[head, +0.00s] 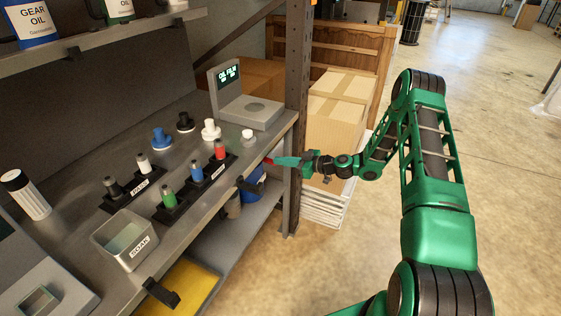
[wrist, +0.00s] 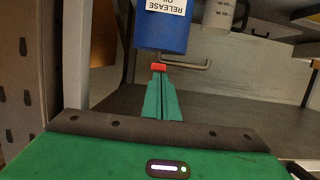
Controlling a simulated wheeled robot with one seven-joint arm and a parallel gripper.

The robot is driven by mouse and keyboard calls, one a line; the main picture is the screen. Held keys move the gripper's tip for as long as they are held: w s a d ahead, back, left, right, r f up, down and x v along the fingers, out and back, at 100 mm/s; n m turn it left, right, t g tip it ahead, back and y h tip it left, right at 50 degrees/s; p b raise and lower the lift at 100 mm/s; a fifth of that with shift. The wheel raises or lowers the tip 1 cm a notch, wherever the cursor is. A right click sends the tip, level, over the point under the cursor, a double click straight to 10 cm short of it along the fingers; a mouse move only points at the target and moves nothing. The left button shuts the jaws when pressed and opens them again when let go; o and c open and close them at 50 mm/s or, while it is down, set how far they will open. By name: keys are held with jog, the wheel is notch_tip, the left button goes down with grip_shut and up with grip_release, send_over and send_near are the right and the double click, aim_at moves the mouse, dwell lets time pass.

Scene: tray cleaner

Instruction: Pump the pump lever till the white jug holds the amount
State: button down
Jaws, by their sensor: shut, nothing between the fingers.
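The pump lever's red end (wrist: 159,68) shows at my fingertips in the wrist view; a red tip (head: 268,161) also shows there in the head view. My gripper (wrist: 160,78) is shut and empty, its green fingertips at or against the red end; contact is unclear. In the head view my gripper (head: 276,161) is at the bench's front edge. A blue drum with a "RELEASE OIL" label (wrist: 165,30) appears upside down in the wrist view, a grey bent pipe (wrist: 190,65) beside it. A pale jug (wrist: 220,13) is cut off at the top; its level is unreadable.
The bench (head: 185,135) holds bottles in racks, a SOAK tub (head: 125,240) and a scale reading "OIL FILM" (head: 248,112). The blue drum (head: 252,186) is partly hidden under the bench edge. A post (head: 295,120) and cardboard boxes (head: 335,112) stand near my gripper.

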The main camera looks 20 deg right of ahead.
notch_tip(320, 180, down, 6)
jog(key=shift+s+r, duration=0.1)
jog(key=shift+r, duration=0.05)
dwell(0.3)
notch_tip(320, 180, up, 5)
jog(key=s+d+f, duration=0.1)
jog(key=s+d, duration=0.6)
jog(key=d, duration=0.1)
jog(key=shift+s+f, duration=0.15)
jog(key=shift+s, duration=0.05)
dwell(1.4)
notch_tip(320, 180, up, 9)
jog(key=w, duration=0.2)
jog(key=shift+a, duration=0.2)
